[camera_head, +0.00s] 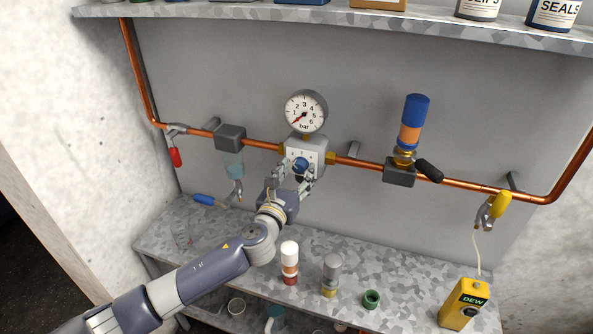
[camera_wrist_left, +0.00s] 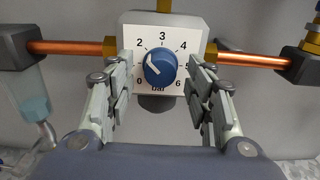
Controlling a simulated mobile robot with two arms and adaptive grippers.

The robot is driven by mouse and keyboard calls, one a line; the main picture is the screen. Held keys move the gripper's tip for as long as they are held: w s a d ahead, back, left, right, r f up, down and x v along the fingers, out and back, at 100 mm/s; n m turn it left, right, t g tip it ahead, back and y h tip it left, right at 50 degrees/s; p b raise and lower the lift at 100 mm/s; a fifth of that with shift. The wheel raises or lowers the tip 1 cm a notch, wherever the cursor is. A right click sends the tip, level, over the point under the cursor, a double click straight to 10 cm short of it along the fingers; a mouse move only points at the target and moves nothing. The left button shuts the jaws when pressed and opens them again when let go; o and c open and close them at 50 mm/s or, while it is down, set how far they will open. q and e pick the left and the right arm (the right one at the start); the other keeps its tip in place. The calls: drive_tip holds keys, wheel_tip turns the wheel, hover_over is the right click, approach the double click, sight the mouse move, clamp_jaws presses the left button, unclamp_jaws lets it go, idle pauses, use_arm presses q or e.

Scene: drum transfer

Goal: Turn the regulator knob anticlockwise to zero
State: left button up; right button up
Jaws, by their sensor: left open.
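The regulator knob (camera_wrist_left: 160,68) is a round blue dial on a white plate (camera_wrist_left: 190,30) numbered 0 to 6 bar. Its white pointer line aims up-left, between about 1 and 2. In the head view the knob (camera_head: 301,165) sits below the round pressure gauge (camera_head: 306,109), whose red needle points to the lower left, near the low end. My left gripper (camera_head: 293,183) is open in front of the regulator. In the left wrist view its fingers (camera_wrist_left: 160,85) stand on either side of the knob, with gaps between. My right gripper is not in view.
A copper pipe (camera_head: 360,163) runs across the wall with a red-handled valve (camera_head: 175,157), a blue-topped cylinder (camera_head: 414,120) and a yellow-handled valve (camera_head: 500,204). On the bench (camera_head: 400,270) below stand small cylinders and a yellow DEW meter (camera_head: 464,303).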

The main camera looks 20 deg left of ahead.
use_arm(q)
drive_tip(key=shift+w, duration=0.2)
drive_tip(key=c, duration=1.1)
